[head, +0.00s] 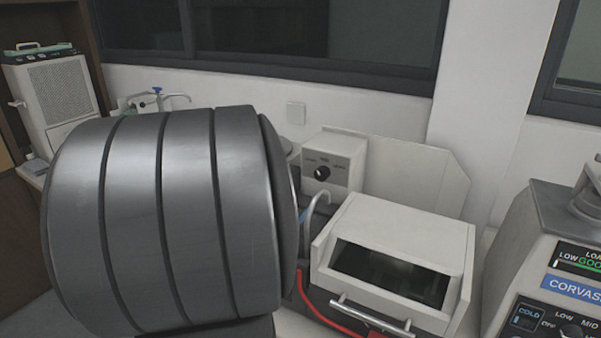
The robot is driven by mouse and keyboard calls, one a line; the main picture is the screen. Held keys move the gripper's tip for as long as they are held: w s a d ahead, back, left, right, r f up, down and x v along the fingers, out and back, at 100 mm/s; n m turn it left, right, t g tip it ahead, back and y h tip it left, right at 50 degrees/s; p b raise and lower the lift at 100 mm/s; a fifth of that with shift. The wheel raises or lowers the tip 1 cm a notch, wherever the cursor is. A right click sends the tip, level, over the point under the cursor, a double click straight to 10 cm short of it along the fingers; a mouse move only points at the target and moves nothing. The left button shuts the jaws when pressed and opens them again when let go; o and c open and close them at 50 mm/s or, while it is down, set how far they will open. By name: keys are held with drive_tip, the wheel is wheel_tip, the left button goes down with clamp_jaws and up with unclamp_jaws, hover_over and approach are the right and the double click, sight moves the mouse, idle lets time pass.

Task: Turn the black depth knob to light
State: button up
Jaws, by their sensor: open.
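A small black knob (322,173) sits on the front of a white control box (333,160) behind the hooded machine. Small dark labels stand to its left, above it and to its right, too small to read surely. Which label the knob points at is too small to tell. Nothing touches the knob. My gripper is not in view; a large dark grey link of my arm fills the left middle and hides what lies behind it.
A white hooded machine (400,225) with a dark window and front bar handle (371,317) stands before the control box. A red hose (304,293) runs beside it. A grey press panel (545,270) with another dark knob (571,332) stands at right.

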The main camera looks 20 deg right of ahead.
sight(320, 176)
drive_tip(key=x, duration=1.4)
drive_tip(key=c, duration=1)
